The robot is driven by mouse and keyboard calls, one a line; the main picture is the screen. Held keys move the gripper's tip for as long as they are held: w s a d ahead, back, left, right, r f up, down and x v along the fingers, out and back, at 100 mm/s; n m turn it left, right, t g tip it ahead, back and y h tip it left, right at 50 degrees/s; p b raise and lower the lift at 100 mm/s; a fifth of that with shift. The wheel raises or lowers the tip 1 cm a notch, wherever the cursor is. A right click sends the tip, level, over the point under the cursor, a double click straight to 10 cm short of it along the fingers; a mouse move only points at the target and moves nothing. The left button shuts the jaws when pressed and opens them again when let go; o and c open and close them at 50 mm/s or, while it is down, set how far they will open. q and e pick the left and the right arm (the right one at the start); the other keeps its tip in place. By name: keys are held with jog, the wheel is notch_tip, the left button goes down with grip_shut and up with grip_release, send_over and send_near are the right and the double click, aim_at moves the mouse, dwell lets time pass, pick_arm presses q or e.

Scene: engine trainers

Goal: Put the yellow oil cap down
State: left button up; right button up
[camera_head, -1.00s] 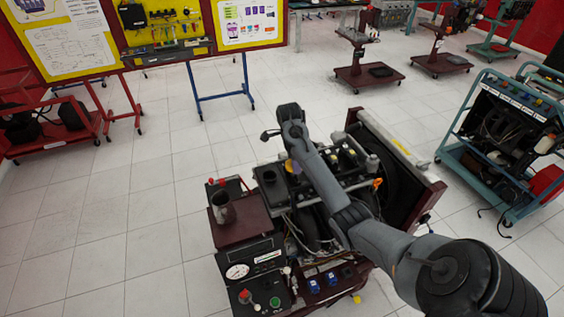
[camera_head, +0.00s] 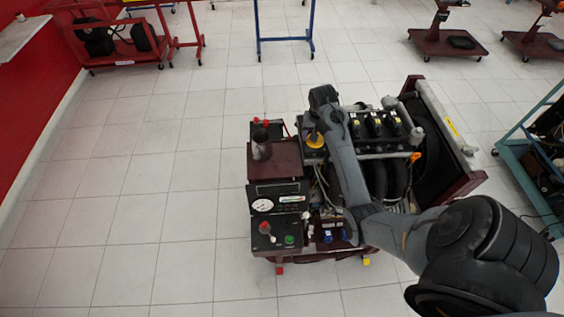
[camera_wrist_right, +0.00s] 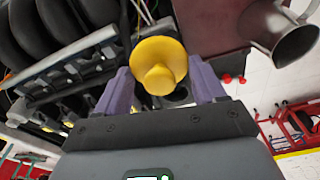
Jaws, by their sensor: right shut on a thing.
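The yellow oil cap (camera_wrist_right: 158,62) is between the two purple fingers of my right gripper (camera_wrist_right: 163,84), which is shut on it. In the head view the cap (camera_head: 314,141) shows as a small yellow spot below the end of my right arm, over the left side of the engine trainer (camera_head: 375,165). A dark round opening lies partly hidden behind the cap in the wrist view; I cannot tell whether the cap touches anything below. My left gripper is out of view.
A metal cup (camera_head: 261,146) stands on the dark red shelf (camera_head: 286,160) left of the engine, and it also shows in the wrist view (camera_wrist_right: 288,38). A gauge panel (camera_head: 276,203) is in front of the shelf. Tiled floor at left is clear.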

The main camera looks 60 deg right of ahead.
notch_tip(320, 180, down, 3)
jog(key=s+a, duration=0.2)
jog(key=s, duration=0.1)
send_over(289, 160)
notch_tip(289, 160, down, 8)
jog(key=shift+s+a+r, duration=0.15)
jog(key=shift+r, duration=0.1)
jog(key=shift+f, duration=2.05)
jog(key=shift+f, duration=0.1)
jog(key=o, duration=0.7)
jog(key=shift+o, duration=0.2)
